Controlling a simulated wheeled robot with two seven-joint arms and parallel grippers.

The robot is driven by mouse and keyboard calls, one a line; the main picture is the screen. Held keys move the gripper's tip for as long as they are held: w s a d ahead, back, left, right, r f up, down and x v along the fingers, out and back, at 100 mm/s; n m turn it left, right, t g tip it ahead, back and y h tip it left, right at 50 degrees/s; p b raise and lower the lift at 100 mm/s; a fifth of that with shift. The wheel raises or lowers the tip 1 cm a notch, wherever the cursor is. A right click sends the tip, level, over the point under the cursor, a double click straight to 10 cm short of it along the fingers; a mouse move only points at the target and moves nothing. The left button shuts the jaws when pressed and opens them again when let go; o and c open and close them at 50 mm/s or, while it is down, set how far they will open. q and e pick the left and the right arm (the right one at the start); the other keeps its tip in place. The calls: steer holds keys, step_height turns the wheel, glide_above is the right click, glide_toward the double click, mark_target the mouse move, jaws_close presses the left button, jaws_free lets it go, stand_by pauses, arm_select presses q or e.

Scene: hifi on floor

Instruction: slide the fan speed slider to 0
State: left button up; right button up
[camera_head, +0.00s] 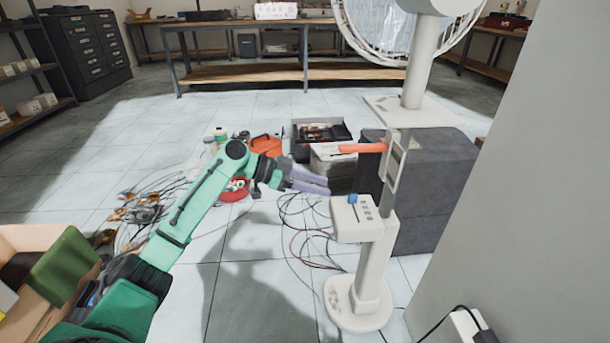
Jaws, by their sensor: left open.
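A white pedestal fan (414,70) stands on the floor right of the middle on a round base (358,304). Its control box (362,226) juts out low on the post. A small blue slider knob (352,199) shows on the top face of the box, near its far edge, beside a row of dark marks. My left gripper (322,186), with purple-grey fingers, comes in from the left on the green arm. It is open and empty, just left of and above the box, apart from the knob in the picture. My right gripper is not in view.
A grey block (435,185) stands behind the fan post. Loose cables (300,228) lie on the floor left of the fan. Boxes and tools (322,133) sit behind my gripper. A cardboard box (40,240) is at lower left. A grey wall closes off the right.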

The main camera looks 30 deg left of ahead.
arm_select(q)
steer(key=v, duration=0.4)
steer(key=shift+s+a+r, duration=0.15)
steer(key=shift+s+a, duration=0.05)
steer(key=shift+a, duration=0.1)
